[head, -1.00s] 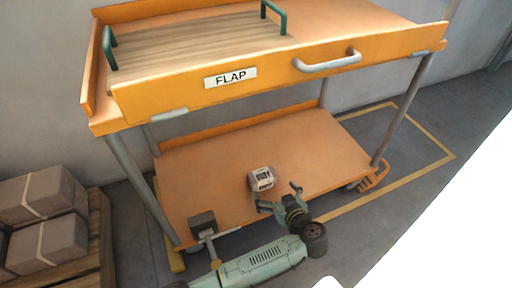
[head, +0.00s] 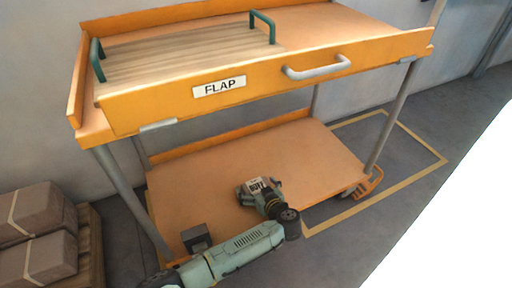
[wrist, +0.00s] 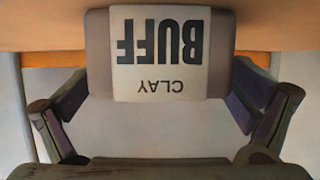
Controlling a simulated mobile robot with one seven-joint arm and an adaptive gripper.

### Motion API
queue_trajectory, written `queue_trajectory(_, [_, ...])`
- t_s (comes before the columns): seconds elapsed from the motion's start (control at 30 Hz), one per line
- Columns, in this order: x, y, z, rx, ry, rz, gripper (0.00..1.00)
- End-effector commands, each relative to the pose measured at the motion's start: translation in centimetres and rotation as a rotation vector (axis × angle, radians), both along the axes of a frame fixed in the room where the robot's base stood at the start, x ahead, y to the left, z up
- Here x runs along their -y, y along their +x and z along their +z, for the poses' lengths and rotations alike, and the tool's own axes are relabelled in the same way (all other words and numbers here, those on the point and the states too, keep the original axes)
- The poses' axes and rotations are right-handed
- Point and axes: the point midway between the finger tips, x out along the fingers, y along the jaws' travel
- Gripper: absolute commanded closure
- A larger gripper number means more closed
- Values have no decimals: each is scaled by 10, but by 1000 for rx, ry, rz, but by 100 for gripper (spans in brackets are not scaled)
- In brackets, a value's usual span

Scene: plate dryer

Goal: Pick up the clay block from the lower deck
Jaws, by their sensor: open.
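In the wrist view the grey-brown block (wrist: 222,60) fills the upper middle, with a label reading BUFF CLAY upside down. My gripper (head: 250,191) is at the block and partly hides it in the head view. In the wrist view my open gripper (wrist: 160,92) has one finger on each side of the block, with the fingertips beside its lower part. Whether either finger touches it I cannot tell.
The upper deck's front flap (head: 260,78), marked FLAP, hangs above the lower deck. A dark grey block (head: 196,238) is at the deck's front left. Wrapped blocks (head: 38,235) lie on a pallet at the left. The deck's right half is clear.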

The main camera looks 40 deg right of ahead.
Motion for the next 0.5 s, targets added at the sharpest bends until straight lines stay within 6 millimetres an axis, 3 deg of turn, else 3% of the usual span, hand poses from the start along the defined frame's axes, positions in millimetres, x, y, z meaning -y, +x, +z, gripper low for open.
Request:
queue_trajectory(0.17, [0, 0, 0, 0, -1, 0, 1])
queue_trajectory(0.5, [0, 0, 0, 0, -1, 0, 24])
